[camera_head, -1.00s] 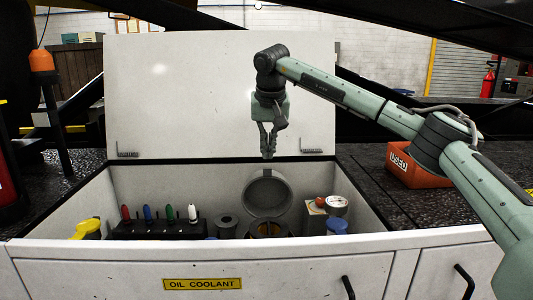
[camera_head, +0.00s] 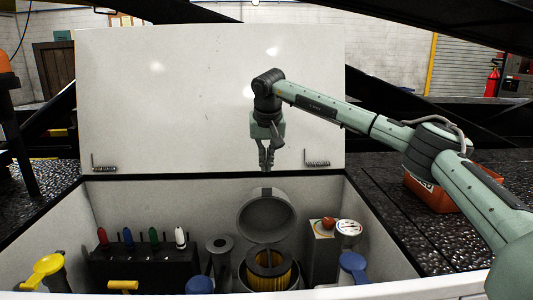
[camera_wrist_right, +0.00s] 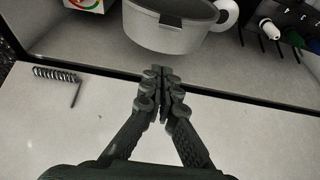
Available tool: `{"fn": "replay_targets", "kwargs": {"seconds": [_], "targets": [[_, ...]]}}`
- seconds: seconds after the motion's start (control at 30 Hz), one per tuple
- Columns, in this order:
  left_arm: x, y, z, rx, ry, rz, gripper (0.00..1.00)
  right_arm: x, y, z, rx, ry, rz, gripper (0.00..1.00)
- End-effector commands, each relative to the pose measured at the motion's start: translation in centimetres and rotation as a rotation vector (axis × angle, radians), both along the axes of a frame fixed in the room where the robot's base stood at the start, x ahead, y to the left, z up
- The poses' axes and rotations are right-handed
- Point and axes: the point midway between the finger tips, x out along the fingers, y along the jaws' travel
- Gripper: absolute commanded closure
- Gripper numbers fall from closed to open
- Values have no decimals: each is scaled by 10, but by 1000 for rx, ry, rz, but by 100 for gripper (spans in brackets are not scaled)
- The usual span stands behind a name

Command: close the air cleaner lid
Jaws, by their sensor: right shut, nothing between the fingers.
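The air cleaner lid (camera_head: 267,218) is a round grey cap. It stands tipped up and open behind the air cleaner canister (camera_head: 292,277), which has a yellow pleated filter (camera_head: 268,266) inside. My right gripper (camera_head: 266,168) points down above and behind the lid, in front of the raised white compartment lid. It is shut, with nothing between its fingertips, and apart from the air cleaner lid. In the right wrist view the shut fingertips (camera_wrist_right: 165,72) lie just below the grey air cleaner lid (camera_wrist_right: 170,30). My left gripper is not in view.
The raised white compartment lid (camera_head: 200,90) stands behind the bin. An orange bin (camera_head: 428,198) stands right.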

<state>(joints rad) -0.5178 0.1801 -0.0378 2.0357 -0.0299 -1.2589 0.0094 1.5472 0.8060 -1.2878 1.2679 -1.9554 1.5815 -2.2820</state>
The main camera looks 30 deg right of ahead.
Motion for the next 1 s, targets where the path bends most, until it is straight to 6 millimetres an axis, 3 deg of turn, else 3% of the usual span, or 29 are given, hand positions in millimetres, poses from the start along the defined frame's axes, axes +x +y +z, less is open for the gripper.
{"fn": "replay_targets", "kwargs": {"seconds": [0.2,0.5,1.0], "targets": [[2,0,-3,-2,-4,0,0,11,-6,-39,-1,0,2,100],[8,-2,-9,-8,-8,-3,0,-20,9,-39,0,-1,1,100],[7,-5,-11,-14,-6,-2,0,-24,11,-39,-1,-5,0,100]]}}
